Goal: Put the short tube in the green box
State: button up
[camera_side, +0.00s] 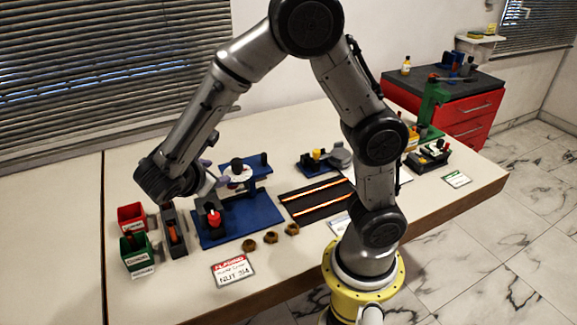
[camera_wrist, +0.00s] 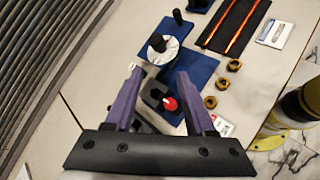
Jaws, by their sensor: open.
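I cannot tell for sure which item is the short tube. My gripper is open and empty, its purple fingers (camera_wrist: 157,72) spread in the wrist view. In the side view its fingers (camera_side: 217,175) are above the blue gauge plate, beside a white round dial (camera_side: 238,174). The dial (camera_wrist: 163,50) also shows beyond the fingertips in the wrist view, with a dark knob on it. The green box is out of the wrist view.
A red box (camera_side: 131,213) stands behind the green one, and a grey holder (camera_side: 174,235) is beside them. A red knob (camera_side: 214,219) rises from the blue plate (camera_side: 237,233). Several brown nuts (camera_side: 270,237) lie in front. A dark mat (camera_side: 316,200) has two glowing orange strips.

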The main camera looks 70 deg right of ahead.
jog(key=s+a+r+m+t+y, duration=0.1)
jog(key=s+r+m+y, duration=0.2)
jog(key=s, duration=0.6)
jog(key=s+a+r+m+t+y, duration=0.1)
jog(key=s+r+m+t+y, duration=0.1)
jog(key=s+r+m+y, duration=0.2)
jog(key=shift+s+m+t+y, duration=0.3)
jog(key=shift+s+m+y, duration=1.85)
jog(key=shift+m, duration=0.95)
jog(key=shift+s+h, duration=0.2)
jog(key=shift+h, duration=0.05)
